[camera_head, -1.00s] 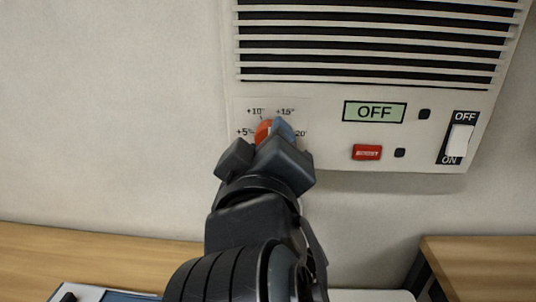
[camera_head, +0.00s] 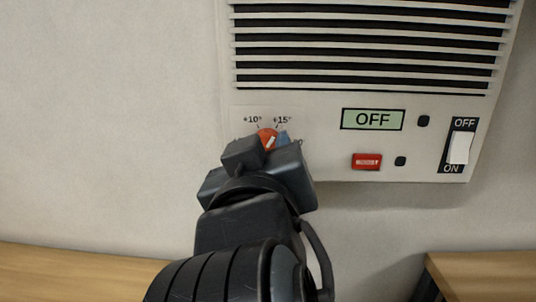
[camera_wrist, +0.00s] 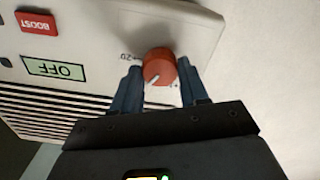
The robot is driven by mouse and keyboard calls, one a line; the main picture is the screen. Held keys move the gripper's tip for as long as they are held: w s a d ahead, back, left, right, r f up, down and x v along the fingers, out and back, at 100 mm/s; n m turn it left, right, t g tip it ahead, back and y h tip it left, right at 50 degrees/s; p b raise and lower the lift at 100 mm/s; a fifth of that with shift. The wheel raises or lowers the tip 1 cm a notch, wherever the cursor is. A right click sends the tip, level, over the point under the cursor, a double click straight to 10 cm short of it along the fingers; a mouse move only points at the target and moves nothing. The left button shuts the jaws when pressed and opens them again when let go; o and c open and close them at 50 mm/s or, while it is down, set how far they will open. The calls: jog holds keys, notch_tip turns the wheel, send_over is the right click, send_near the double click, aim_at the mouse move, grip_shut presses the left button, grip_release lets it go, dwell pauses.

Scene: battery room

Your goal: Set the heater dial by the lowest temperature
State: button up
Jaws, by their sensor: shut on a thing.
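The heater (camera_head: 330,110) is a white wall unit with a slatted grille. Its red dial (camera_head: 267,137) sits at the lower left of the panel, below the marks "+10°" and "+15°"; other marks are hidden behind my gripper. The dial's white pointer line slants up and right, toward the "+15°" side. My gripper (camera_head: 263,142) is shut on the dial; in the wrist view its blue-grey fingers (camera_wrist: 159,86) stand on both sides of the red dial (camera_wrist: 159,65). The display (camera_head: 372,119) reads "OFF".
A red button (camera_head: 367,161), marked "BOOST" in the wrist view, and small dark knobs (camera_head: 400,161) are right of the dial. A white rocker switch (camera_head: 459,148) is at the far right. Wooden surfaces (camera_head: 480,275) lie below; bare wall is left.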

jog(key=shift+f, duration=0.15)
jog(key=o, duration=1.1)
jog(key=shift+c, duration=0.2)
jog(key=s, duration=0.7)
jog(key=shift+s+b, duration=0.4)
jog(key=shift+a, duration=0.1)
